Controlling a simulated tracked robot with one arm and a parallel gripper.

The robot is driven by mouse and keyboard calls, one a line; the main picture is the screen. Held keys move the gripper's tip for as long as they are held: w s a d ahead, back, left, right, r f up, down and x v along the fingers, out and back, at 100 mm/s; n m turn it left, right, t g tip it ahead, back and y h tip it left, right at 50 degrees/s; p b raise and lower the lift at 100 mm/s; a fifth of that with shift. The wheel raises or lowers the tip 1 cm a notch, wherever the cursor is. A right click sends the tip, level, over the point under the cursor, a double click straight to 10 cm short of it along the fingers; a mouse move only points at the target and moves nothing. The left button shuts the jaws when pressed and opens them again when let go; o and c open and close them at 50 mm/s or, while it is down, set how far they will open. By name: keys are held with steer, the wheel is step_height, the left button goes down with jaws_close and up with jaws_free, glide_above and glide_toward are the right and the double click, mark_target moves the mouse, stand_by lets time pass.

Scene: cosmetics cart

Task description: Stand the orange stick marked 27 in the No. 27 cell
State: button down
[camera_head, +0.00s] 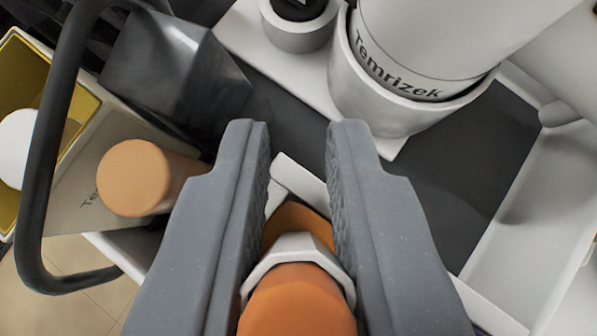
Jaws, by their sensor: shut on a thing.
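My gripper (297,160) points down over the cart, its two grey fingers closed on an orange stick (297,306). The near end of the stick is rounded and cut off by the bottom edge of the picture. A white faceted collar (296,247) rings it, and more orange shows beyond the collar between the fingers. A white edge (299,180) shows just past it; I cannot tell whether the stick touches it. No number 27 is readable on the stick, and no cell marked No. 27 can be made out.
A paler orange cylinder (135,178) stands left of my gripper, beside a box with a yellow inside (75,110) and a black curved handle (45,190). A white container marked Temrizek (400,75) stands ahead right. Dark tray floor (455,180) lies bare at right.

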steer(key=shift+r, duration=0.45)
steer(key=shift+b, duration=0.55)
stand_by(1.8)
steer(key=shift+f+b, duration=0.35)
steer(key=shift+f, duration=0.25)
steer(key=c, duration=1.3)
jaws_free()
steer(key=shift+f, duration=0.1)
steer(key=shift+s, duration=0.1)
steer(key=v, duration=1.3)
steer(key=shift+s+r, duration=0.25)
steer(key=shift+r, duration=0.1)
